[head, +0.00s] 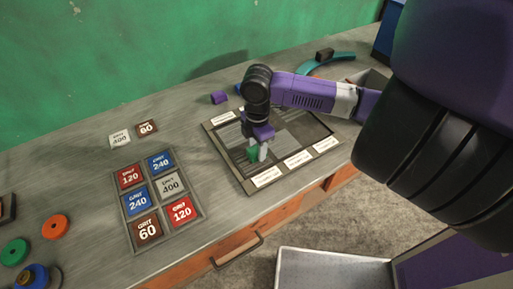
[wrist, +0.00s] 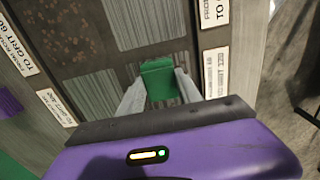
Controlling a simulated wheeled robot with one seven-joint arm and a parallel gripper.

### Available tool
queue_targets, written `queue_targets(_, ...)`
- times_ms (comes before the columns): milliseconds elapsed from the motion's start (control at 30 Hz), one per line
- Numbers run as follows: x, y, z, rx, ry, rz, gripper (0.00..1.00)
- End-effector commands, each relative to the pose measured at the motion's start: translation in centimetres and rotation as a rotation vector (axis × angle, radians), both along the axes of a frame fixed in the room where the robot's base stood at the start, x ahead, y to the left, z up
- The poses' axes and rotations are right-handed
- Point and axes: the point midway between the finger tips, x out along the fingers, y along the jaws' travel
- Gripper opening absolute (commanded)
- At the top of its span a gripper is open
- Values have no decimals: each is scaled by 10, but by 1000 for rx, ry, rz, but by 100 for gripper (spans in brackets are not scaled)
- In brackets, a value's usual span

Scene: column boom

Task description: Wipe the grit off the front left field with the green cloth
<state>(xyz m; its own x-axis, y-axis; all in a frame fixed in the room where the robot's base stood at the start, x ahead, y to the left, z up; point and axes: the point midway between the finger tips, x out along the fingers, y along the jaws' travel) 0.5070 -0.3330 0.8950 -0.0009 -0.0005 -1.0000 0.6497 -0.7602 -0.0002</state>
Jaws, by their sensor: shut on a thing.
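My gripper (head: 257,154) is shut on the green cloth (head: 252,154), low over the front left part of the framed panel (head: 243,183). In the wrist view the green cloth (wrist: 160,80) sits between the two pale fingers, over or on a grey field. The cloth and fingers hide much of that field, and I cannot tell whether grit lies there or whether the cloth touches it. A streaky grey field (wrist: 97,96) lies beside it on the left. A dark field with brown specks (wrist: 62,42) shows at upper left, and a pale striped field (wrist: 145,22) at the top.
White label plates (head: 298,159) line the panel's front edge. A tray of grit-number tiles (head: 160,198) lies left, with two loose tiles behind it. Orange and green discs (head: 56,227) lie farther left. A purple block (head: 219,97) is behind the panel. A drawer handle (head: 237,250) projects in front.

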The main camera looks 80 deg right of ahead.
Motion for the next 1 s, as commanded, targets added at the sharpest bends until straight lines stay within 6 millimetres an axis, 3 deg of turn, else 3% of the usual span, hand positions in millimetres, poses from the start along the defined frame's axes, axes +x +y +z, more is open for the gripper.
queue_targets(600, 26, 23, 2, 2, 1, 1, 0)
queue_targets(1000, 27, 23, 1, 0, 1, -1, 0)
